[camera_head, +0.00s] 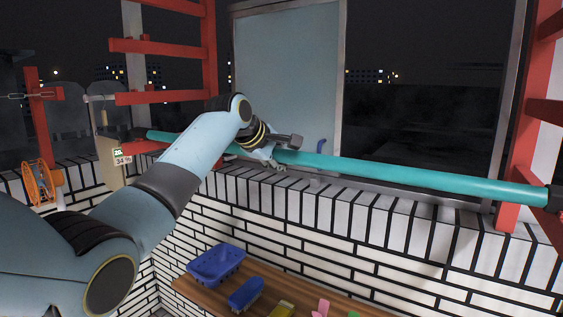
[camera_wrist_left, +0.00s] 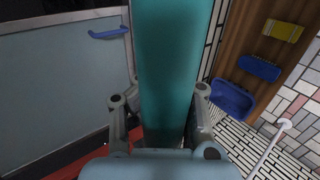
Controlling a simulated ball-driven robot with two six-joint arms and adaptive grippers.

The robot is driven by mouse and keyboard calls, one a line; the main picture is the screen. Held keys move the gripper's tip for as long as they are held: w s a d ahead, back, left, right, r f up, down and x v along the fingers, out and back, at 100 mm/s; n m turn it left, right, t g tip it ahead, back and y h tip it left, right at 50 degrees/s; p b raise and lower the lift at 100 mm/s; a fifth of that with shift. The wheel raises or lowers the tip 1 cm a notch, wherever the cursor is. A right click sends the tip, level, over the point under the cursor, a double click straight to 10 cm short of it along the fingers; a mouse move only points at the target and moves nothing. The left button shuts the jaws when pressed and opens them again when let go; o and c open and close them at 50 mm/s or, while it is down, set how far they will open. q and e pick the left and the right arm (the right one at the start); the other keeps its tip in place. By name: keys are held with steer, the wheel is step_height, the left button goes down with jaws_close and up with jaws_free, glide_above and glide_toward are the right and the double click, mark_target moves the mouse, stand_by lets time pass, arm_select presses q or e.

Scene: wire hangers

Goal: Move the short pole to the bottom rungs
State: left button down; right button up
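Whether the ends rest on rungs I cannot tell. My left gripper (camera_head: 272,155) is at the pole, left of its middle. In the left wrist view the pole (camera_wrist_left: 170,70) runs between the two fingers (camera_wrist_left: 162,100), which lie close against its sides; the gripper looks shut on it. My right gripper is not in view.
A white brick wall and sill (camera_head: 330,205) run below the pole. The window (camera_head: 288,75) has a blue handle (camera_head: 320,147). An orange reel (camera_head: 40,183) hangs at left.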

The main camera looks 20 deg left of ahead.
arm_select(q)
steer(key=c, duration=2)
jaws_free()
steer(key=o, duration=0.5)
steer(key=shift+c, duration=0.2)
steer(key=shift+o, duration=0.8)
steer(key=shift+p+v, duration=0.35)
steer(key=shift+v, duration=1.05)
steer(key=d+v, duration=0.1)
steer(key=v, duration=0.6)
steer(key=shift+s+a, duration=0.15)
steer(key=shift+a, duration=0.35)
